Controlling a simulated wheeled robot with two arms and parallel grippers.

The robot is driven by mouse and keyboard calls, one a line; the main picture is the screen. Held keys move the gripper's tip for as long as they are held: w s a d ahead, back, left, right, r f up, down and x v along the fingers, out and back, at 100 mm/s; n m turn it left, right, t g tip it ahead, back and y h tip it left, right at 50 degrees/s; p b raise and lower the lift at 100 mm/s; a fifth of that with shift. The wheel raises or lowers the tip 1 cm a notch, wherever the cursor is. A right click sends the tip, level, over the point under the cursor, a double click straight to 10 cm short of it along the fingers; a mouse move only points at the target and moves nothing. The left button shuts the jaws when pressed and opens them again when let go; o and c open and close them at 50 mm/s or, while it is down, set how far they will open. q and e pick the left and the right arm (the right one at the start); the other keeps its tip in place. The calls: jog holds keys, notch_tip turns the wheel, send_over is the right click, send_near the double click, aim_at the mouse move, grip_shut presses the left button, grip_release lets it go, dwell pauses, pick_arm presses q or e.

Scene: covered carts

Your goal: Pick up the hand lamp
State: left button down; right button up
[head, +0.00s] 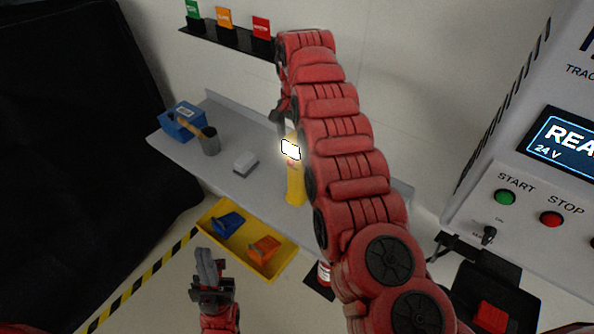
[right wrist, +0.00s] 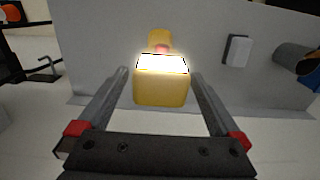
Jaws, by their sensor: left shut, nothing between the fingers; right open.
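The hand lamp (head: 296,188) is yellow with a glowing white panel. It stands at the front part of the grey bench in the head view, partly hidden by my right arm. In the right wrist view the lamp (right wrist: 160,93) appears between my right gripper's fingers (right wrist: 159,76), with a gap on each side. My right gripper (head: 284,113) is open, mostly hidden behind the arm in the head view. My left gripper (head: 208,268) is shut and empty, low in front of the yellow tray.
A yellow tray (head: 222,257) holds blue and orange items. A control panel (head: 510,185) stands at the right.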

aim_at(297, 171)
notch_tip(297, 171, down, 4)
jog(key=p, duration=0.3)
jog(key=shift+f, duration=0.3)
jog(key=shift+w, duration=0.1)
grip_shut()
